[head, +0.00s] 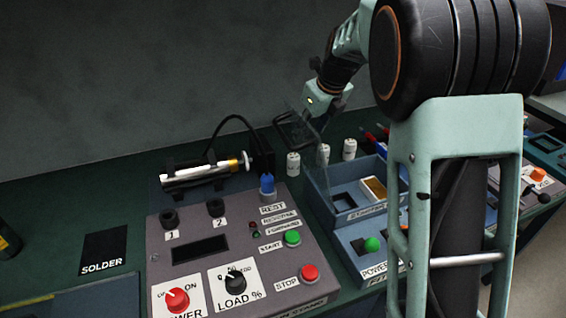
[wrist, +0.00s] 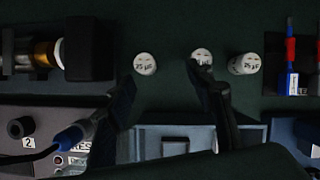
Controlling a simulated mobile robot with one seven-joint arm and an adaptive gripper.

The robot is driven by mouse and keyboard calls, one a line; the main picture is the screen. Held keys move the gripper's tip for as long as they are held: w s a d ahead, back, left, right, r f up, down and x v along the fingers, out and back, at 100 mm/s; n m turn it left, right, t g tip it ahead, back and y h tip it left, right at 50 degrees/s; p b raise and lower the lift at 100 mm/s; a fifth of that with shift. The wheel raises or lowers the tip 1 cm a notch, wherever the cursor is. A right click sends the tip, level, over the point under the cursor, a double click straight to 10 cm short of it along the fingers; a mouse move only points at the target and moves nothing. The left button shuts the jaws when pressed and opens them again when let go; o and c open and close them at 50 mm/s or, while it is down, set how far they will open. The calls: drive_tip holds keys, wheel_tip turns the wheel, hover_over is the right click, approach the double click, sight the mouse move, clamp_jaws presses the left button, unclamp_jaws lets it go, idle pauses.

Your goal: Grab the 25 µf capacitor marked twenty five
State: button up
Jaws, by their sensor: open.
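Three white cylindrical capacitors stand in a row on the dark green bench. The left one (wrist: 145,63) has a top label that reads 25 µF; it also shows in the head view (head: 293,164). The middle one (wrist: 201,55) is partly hidden by a finger in the wrist view, so its label is unclear. The right one (wrist: 248,63) has a µF label whose number I cannot read surely. My gripper (wrist: 166,88) is open and empty, its fingers spread to either side below the 25 µF capacitor in the wrist view. In the head view my gripper (head: 302,130) hangs above the capacitors.
A grey control panel (head: 195,252) with knobs and a clamped metal cylinder (head: 200,174) stands left of the capacitors. A blue open box (head: 318,200) stands just in front of them. Red and blue tools (wrist: 291,80) are at the right.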

sight(294, 157)
drive_tip(key=shift+m+g, duration=0.4)
drive_tip(key=shift+m, duration=0.1)
drive_tip(key=a+f, duration=0.1)
drive_tip(key=f, duration=0.1)
drive_tip(key=a+f, duration=0.1)
drive_tip(key=f, duration=0.1)
drive_tip(key=a+f+b, duration=0.1)
drive_tip(key=f, duration=0.1)
drive_tip(key=shift+w+f, duration=0.3)
drive_tip(key=shift+w, duration=0.05)
drive_tip(key=b+x, duration=0.1)
drive_tip(key=x, duration=0.4)
drive_tip(key=shift+s+a, duration=0.15)
drive_tip(key=shift+c, duration=0.7)
drive_tip(key=shift+r, duration=0.1)
drive_tip(key=c, duration=1.1)
